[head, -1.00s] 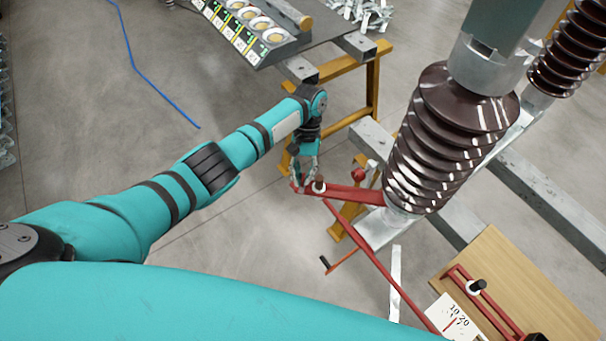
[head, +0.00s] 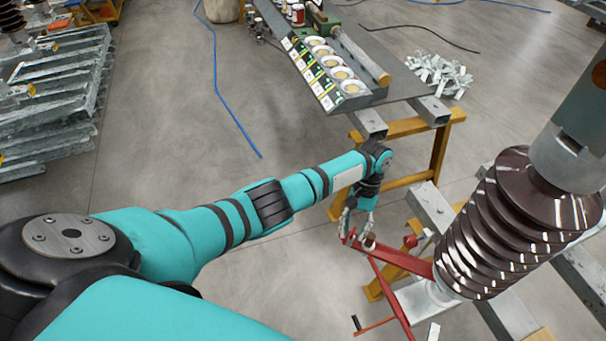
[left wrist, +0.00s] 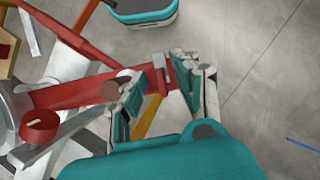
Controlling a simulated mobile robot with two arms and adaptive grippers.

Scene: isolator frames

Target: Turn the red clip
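The red clip (head: 395,258) is a red bar with a dark knob near its tip, running left from the foot of a brown ribbed insulator (head: 515,225). My left gripper (head: 349,232) is at the bar's free end. In the left wrist view, the fingers of my left gripper (left wrist: 160,90) stand apart on either side of the red clip's end (left wrist: 158,78). The gripper looks open; whether a finger touches the bar is unclear. My right gripper is not in view.
A thin red rod (head: 390,300) slants below the clip. A yellow trestle (head: 438,150) and a grey table (head: 385,60) with white dishes stand behind. Metal frames (head: 60,90) lie at the far left. The floor left of my arm is open.

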